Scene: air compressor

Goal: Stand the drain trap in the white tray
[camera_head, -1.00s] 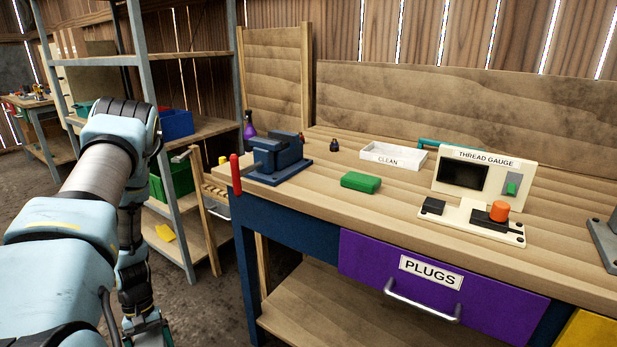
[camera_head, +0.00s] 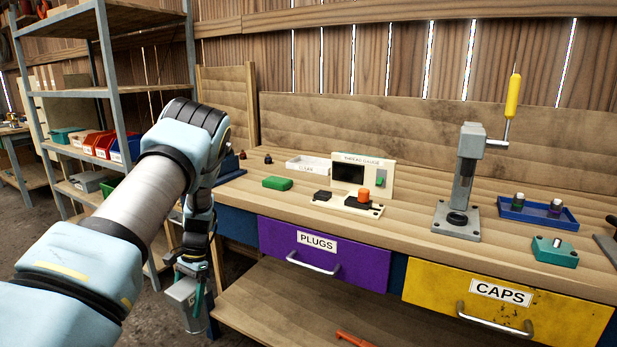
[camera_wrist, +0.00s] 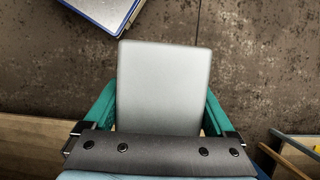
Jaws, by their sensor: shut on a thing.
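My gripper (camera_head: 190,272) hangs low in front of the bench's left end, below the bench top. Its green fingers are shut on a grey, box-like thing (camera_head: 186,294), which I take to be the drain trap. In the wrist view its flat, plain grey face (camera_wrist: 160,88) shows between the two green fingers, above the floor. The white tray (camera_head: 307,169), labelled CLEAN, stands at the back of the bench top, left of the thread gauge. It looks empty, though its floor is only partly seen. My gripper is well apart from it.
A green block (camera_head: 277,183) and the thread gauge (camera_head: 362,176) stand near the tray. A press with a yellow handle (camera_head: 513,96), a blue tray (camera_head: 520,210) and a green block with a pin (camera_head: 555,251) are farther right. Shelving (camera_head: 106,100) stands at left.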

